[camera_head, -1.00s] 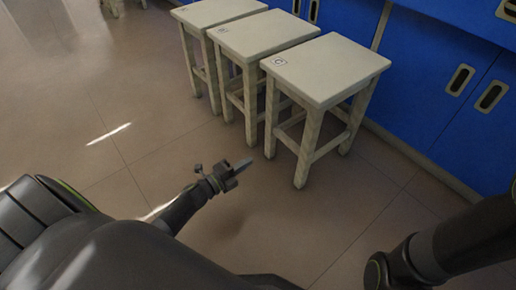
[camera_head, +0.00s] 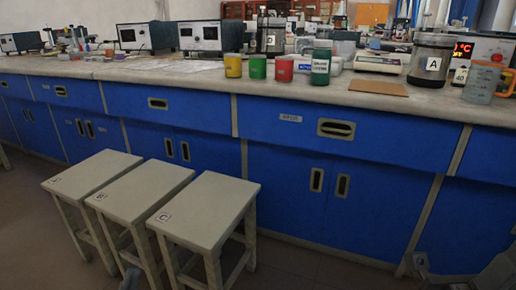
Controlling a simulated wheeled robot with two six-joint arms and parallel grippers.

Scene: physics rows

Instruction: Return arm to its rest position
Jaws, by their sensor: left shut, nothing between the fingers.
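My left gripper (camera_head: 131,277) shows only as a small grey tip at the bottom edge of the head view, in front of the legs of the stools. It is shut and holds nothing. Most of my left arm is below the picture.
Stools marked B (camera_head: 140,187) and C (camera_head: 208,211) stand beside another stool (camera_head: 92,172) before the blue cabinets (camera_head: 290,185). The bench top above holds a yellow cup (camera_head: 233,66), green cup (camera_head: 257,67), red cup (camera_head: 284,69), jar A (camera_head: 430,62) and instruments.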

